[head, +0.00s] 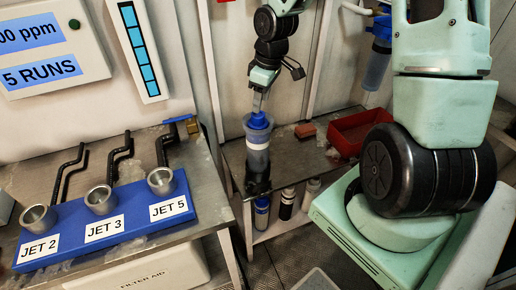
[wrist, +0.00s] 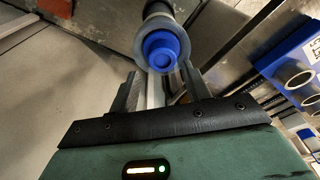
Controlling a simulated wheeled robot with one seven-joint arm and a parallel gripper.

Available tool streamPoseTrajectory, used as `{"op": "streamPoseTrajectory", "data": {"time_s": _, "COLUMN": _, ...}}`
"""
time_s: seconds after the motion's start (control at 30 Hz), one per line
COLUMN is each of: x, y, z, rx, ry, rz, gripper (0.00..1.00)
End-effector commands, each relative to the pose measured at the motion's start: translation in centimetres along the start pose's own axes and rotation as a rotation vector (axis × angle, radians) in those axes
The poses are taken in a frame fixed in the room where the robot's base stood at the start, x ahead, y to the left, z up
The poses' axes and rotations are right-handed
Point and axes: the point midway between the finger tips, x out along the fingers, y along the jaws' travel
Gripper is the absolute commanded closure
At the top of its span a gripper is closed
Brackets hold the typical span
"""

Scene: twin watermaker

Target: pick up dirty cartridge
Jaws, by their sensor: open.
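A cylinder with a blue cap (head: 257,152) stands upright on a dark mount at the near edge of the middle bench. Its wall is pale and greyish, and I cannot tell whether it is the dirty cartridge itself or a housing around it. My gripper (head: 259,103) is directly above it, pointing down, with the fingertips at the blue cap. In the wrist view the blue cap (wrist: 161,48) lies just beyond and between the open fingers (wrist: 160,82). I cannot tell whether they touch it. The cylinder's lower part is hidden in the wrist view.
Several bottle-like cylinders (head: 287,204) stand on the shelf below. A red tray (head: 357,131) and a brown block (head: 305,130) lie on the bench. A blue rack (head: 125,224) with JET cups stands at left. A blue-topped housing (head: 377,66) hangs on the wall.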

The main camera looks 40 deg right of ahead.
Motion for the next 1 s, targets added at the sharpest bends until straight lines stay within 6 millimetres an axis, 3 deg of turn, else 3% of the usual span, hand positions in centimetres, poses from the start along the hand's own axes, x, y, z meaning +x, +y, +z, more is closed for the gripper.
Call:
{"op": "streamPoseTrajectory", "data": {"time_s": 0.33, "x": 4.5, "y": -0.4, "z": 0.1, "rx": -0.001, "ry": -0.003, "rz": -0.002, "gripper": 0.52}}
{"op": "streamPoseTrajectory", "data": {"time_s": 0.67, "x": 5.2, "y": -0.3, "z": 0.1, "rx": 0.001, "ry": -0.001, "rz": 0.0, "gripper": 0.52}}
{"op": "streamPoseTrajectory", "data": {"time_s": 0.8, "x": 5.2, "y": -0.3, "z": 0.1, "rx": 0.001, "ry": -0.001, "rz": 0.0, "gripper": 0.84}}
{"op": "streamPoseTrajectory", "data": {"time_s": 1.0, "x": 5.1, "y": -0.3, "z": 0.0, "rx": 0.0, "ry": -0.001, "rz": 0.001, "gripper": 0.83}}
